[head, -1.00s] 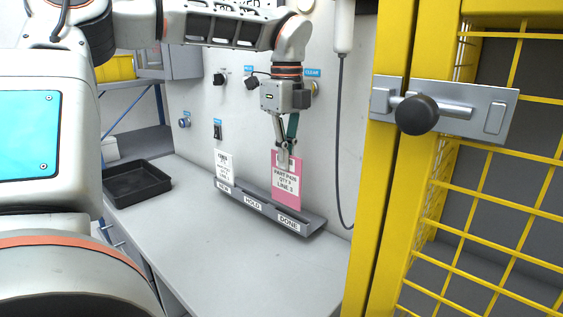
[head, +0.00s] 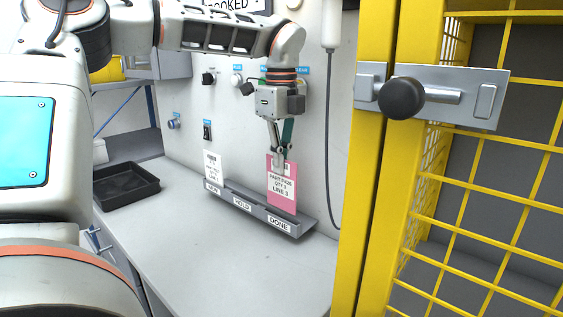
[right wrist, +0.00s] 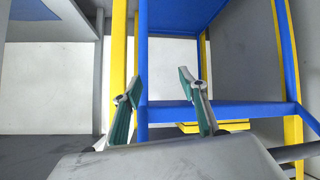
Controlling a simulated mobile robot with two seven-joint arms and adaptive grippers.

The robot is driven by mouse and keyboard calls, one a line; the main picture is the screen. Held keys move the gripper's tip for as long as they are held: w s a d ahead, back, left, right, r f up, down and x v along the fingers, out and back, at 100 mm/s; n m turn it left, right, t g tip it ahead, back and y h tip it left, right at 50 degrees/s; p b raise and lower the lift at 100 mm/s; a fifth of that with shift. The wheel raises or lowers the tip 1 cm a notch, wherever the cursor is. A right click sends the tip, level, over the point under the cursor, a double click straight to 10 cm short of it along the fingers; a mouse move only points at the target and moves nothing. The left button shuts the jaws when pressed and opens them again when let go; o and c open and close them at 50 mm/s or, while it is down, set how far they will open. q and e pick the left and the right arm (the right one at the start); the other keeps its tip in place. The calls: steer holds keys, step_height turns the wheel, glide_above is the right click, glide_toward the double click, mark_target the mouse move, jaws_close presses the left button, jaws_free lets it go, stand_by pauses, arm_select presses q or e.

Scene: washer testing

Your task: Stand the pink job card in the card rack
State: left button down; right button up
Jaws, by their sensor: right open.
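The pink job card (head: 281,186) is upright, its printed face toward me. My left gripper (head: 280,160) is shut on its top edge from above. The card's lower edge is hidden behind the front wall of the grey card rack (head: 262,212), between the HOLD and DONE labels and nearer DONE. I cannot tell whether it touches the rack's bottom. My right gripper (right wrist: 161,80) is open and empty in the right wrist view, away from the rack.
A white card (head: 212,166) stands at the rack's NOW end. A black tray (head: 126,185) lies at the counter's left. A yellow mesh door (head: 480,190) with a latch (head: 403,98) fills the right. The counter (head: 225,255) before the rack is clear. A blue and yellow frame (right wrist: 180,114) stands beyond my right gripper.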

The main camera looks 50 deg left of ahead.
mark_target(281, 177)
steer(key=shift+s+f, duration=0.1)
steer(key=shift+s, duration=0.05)
arm_select(q)
steer(key=shift+f, duration=0.15)
arm_select(e)
steer(key=shift+s+f, duration=0.45)
steer(key=shift+w+r, duration=0.1)
steer(key=shift+w, duration=0.1)
arm_select(q)
steer(key=shift+f+b, duration=0.3)
steer(key=shift+b, duration=0.05)
arm_select(e)
steer(key=shift+w, duration=0.1)
arm_select(q)
steer(key=shift+f, duration=0.2)
arm_select(e)
steer(key=shift+s+f, duration=0.2)
steer(key=shift+f, duration=0.2)
steer(key=shift+s+f+g, duration=0.1)
steer(key=shift+s+g, duration=0.2)
arm_select(q)
steer(key=shift+f+b, duration=0.7)
steer(key=shift+f, duration=0.6)
arm_select(e)
steer(key=shift+f, duration=0.15)
